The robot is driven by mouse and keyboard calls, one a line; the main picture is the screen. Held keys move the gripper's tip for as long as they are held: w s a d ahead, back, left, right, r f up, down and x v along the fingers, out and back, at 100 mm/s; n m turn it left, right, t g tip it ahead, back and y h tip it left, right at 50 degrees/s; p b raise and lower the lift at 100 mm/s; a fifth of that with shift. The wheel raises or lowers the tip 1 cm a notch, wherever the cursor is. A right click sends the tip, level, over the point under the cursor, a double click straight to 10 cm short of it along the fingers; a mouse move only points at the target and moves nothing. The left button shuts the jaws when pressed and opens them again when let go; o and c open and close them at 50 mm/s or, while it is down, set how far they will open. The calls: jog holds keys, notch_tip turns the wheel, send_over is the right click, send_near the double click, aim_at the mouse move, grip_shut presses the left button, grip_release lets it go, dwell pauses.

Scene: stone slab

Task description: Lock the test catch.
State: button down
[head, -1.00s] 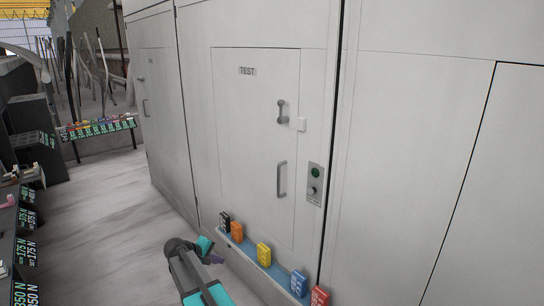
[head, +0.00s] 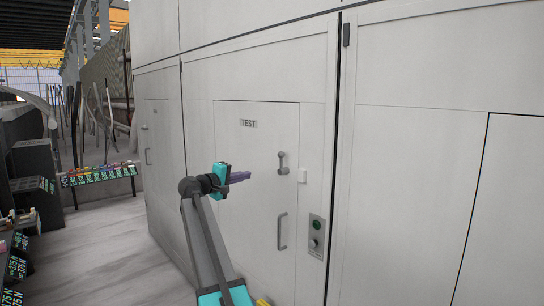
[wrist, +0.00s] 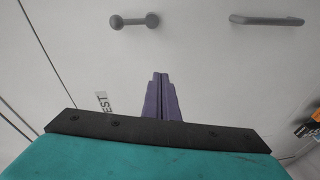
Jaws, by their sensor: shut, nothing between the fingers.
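The test catch (head: 282,162) is a grey handle with rounded ends on the white door (head: 255,215) labelled TEST. It stands upright, parallel to the door's right edge, beside a small white block (head: 302,176) on the frame. In the wrist view the catch (wrist: 134,22) lies beyond the fingertips, up and to the left. My gripper (head: 247,176) is shut and empty, with purple fingers pressed together. In the head view it is left of the catch and a little lower, apart from it. The fingers also show in the wrist view (wrist: 160,78).
A grey pull handle (head: 282,231) sits lower on the same door and shows at the upper right in the wrist view (wrist: 267,20). A panel with a green button (head: 317,234) is to its right. A rack of small coloured items (head: 98,174) stands far left.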

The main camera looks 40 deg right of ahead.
notch_tip(320, 180, up, 8)
jog(key=s+d+h, duration=0.1)
jog(key=shift+s+d+r+m+g, duration=0.2)
jog(key=shift+s+d+m+g, duration=0.1)
jog(key=shift+s+d, duration=0.1)
jog(key=shift+d, duration=0.1)
jog(key=d+p, duration=0.1)
jog(key=d, duration=0.2)
jog(key=d+p, duration=0.1)
jog(key=d, duration=0.5)
jog(key=shift+w+d+r+p, duration=0.15)
jog(key=shift+w+d+p, duration=0.2)
jog(key=shift+w+p, duration=0.05)
jog(key=shift+s, duration=0.2)
jog(key=shift+s+a+f+p, duration=0.15)
jog(key=shift+s+p, duration=0.1)
jog(key=shift+s, duration=0.35)
jog(key=shift+s+a+f+p, duration=0.15)
jog(key=shift+s+a+p, duration=0.1)
jog(key=shift+s, duration=0.3)
jog(key=shift+s+a+f+p, duration=0.15)
jog(key=shift+s+p, duration=0.1)
jog(key=shift+s, duration=0.35)
jog(key=shift+d, duration=0.1)
